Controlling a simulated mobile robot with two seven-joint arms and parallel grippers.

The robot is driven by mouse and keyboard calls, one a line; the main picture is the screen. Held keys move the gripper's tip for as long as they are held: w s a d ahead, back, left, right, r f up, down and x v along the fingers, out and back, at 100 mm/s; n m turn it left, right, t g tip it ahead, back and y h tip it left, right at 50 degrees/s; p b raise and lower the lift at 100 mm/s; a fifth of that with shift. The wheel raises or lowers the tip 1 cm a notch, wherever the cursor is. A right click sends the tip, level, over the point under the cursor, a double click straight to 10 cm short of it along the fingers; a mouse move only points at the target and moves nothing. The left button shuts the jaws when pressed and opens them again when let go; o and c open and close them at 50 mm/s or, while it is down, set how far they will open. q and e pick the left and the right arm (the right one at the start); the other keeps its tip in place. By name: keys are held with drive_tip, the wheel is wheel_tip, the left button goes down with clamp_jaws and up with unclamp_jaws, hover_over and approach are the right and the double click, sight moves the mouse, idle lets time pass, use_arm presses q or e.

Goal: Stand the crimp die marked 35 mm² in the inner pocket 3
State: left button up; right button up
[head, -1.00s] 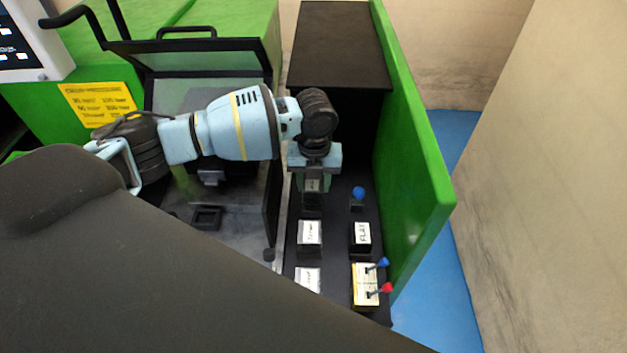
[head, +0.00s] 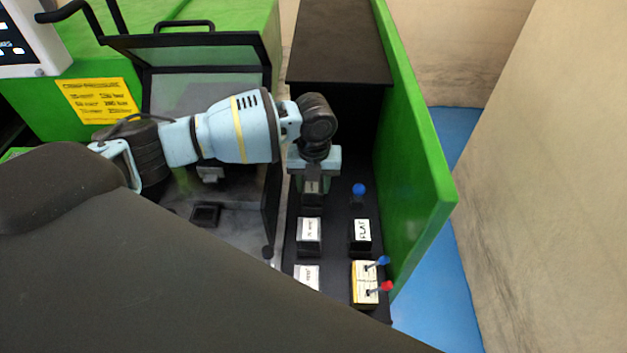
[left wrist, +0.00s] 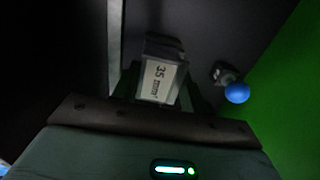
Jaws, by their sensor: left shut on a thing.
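The crimp die marked 35 mm² (left wrist: 160,78) is a dark block with a white label, and it sits between my left gripper's fingers (left wrist: 158,95) in the left wrist view. In the head view my left gripper (head: 313,180) points down over the dark shelf, shut on the die (head: 312,198), whose top is mostly covered. The die is in line with the left row of labelled blocks. I cannot tell whether its base touches the shelf or a pocket. No pocket number is readable. My right gripper is not in view.
Labelled blocks (head: 309,230) stand nearer on the dark shelf (head: 335,255), beside a FLAT block (head: 361,232). A blue-knobbed pin (head: 358,190) and a yellow-sided block (head: 366,285) with blue and red knobs are at right. A green panel (head: 420,150) bounds the shelf.

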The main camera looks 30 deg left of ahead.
sight(314, 184)
use_arm(q)
drive_tip(key=shift+f, duration=0.5)
drive_tip(key=o, duration=1.2)
drive_tip(key=shift+c, duration=0.2)
drive_tip(key=shift+d+r, duration=0.1)
drive_tip(key=shift+r, duration=3.8)
